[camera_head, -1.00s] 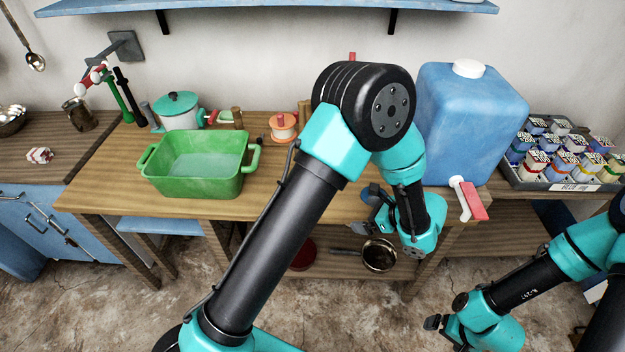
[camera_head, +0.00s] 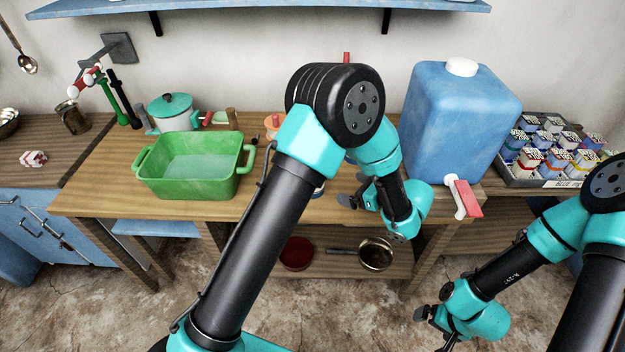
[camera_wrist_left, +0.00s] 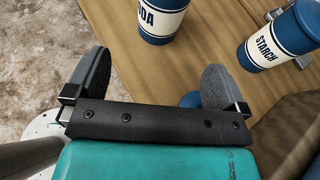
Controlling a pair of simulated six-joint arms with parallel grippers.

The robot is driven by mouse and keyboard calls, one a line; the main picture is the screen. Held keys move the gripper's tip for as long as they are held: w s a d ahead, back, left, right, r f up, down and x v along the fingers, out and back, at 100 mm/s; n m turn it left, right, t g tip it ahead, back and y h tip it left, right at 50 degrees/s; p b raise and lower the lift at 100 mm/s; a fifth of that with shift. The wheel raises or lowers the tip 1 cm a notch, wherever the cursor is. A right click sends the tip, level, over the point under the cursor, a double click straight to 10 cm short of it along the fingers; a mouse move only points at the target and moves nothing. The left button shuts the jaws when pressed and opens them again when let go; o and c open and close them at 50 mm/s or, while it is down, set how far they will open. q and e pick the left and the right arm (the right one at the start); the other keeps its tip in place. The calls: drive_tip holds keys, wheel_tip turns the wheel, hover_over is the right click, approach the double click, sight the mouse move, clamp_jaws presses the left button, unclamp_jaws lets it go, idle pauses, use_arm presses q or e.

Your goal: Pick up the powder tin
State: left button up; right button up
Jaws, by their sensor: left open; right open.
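No tin here can be read as powder. In the left wrist view, a blue tin with a white label ending in "DA" (camera_wrist_left: 160,20) stands on the wooden table, beyond the fingers. A blue tin labelled STARCH (camera_wrist_left: 276,42) is to its right. Part of another blue thing (camera_wrist_left: 190,100) shows beside the right-hand finger, mostly hidden. My left gripper (camera_wrist_left: 155,75) is open with nothing held between its fingers. In the head view, my left gripper (camera_head: 356,190) is over the table's front edge, and its arm hides much of the tabletop. My right gripper (camera_head: 432,326) is open, low over the floor.
A green basin (camera_head: 190,183) and a teal-lidded pot (camera_head: 174,116) stand on the left of the table. A large blue water container (camera_head: 455,125) with a red-handled tap (camera_head: 466,198) stands close right of my left gripper. A tray (camera_head: 555,183) holds several small tins. Pans lie below.

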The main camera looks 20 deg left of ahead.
use_arm(q)
drive_tip(key=x, duration=0.9)
drive_tip(key=shift+f, duration=0.15)
drive_tip(key=shift+x, duration=2.6)
drive_tip(key=shift+w+d+f, duration=0.1)
drive_tip(key=shift+w, duration=0.05)
drive_tip(key=c, duration=1)
